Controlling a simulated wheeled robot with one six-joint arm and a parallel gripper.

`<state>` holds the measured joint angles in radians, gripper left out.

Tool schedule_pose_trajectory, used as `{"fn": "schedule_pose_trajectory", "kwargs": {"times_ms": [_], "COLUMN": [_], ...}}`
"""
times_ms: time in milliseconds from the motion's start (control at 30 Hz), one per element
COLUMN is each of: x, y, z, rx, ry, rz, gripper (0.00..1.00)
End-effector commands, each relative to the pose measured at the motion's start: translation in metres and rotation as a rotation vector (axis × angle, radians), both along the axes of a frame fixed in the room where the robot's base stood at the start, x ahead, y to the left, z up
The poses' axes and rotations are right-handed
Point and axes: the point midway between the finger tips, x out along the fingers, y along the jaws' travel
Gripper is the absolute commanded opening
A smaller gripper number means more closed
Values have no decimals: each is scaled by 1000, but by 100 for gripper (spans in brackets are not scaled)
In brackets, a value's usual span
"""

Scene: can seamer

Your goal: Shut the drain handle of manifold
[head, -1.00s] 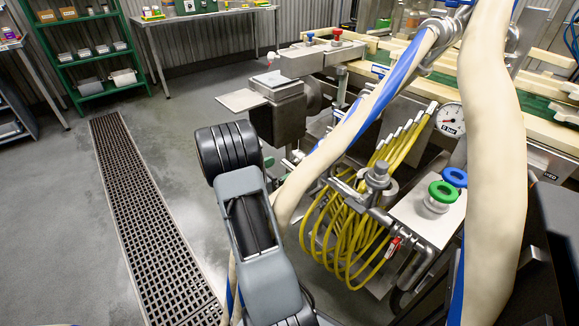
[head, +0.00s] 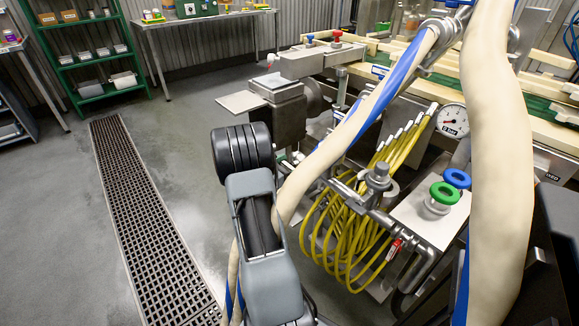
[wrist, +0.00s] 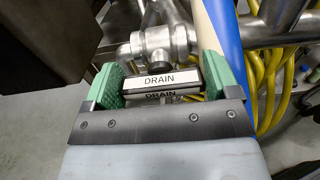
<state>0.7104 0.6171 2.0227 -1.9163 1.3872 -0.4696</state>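The drain handle (wrist: 161,82) is a dark bar with a white label reading DRAIN, in the middle of the wrist view. It sits just in front of a steel valve body (wrist: 160,43) on the manifold piping. My gripper (wrist: 163,80) has a green-padded finger at each end of the bar, with no clear gap showing, so it looks shut on the handle. In the head view the drain handle and my fingertips are hidden behind my own arm. The manifold (head: 378,190) shows there with steel pipes and a red-tagged valve at its lower right.
Coiled yellow hoses (head: 335,235) hang beside the manifold and also run close to the right of my gripper in the wrist view (wrist: 262,85). Green and blue knobs (head: 443,193) and a pressure gauge (head: 452,121) stand to the right. Open floor with a drain grate (head: 150,220) lies left.

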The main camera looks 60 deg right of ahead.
Motion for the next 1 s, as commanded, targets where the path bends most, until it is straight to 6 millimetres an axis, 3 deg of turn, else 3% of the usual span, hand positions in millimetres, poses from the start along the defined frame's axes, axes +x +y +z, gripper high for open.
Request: {"fn": "schedule_pose_trajectory", "kwargs": {"times_ms": [233, 567, 1000], "x": [-1, -1, -2], "y": [-4, 0, 2], "z": [0, -3, -6], "rx": [0, -24, -136], "ry": [0, -71, -409], "rz": [-3, -1, -1], "gripper": [57, 57, 57]}}
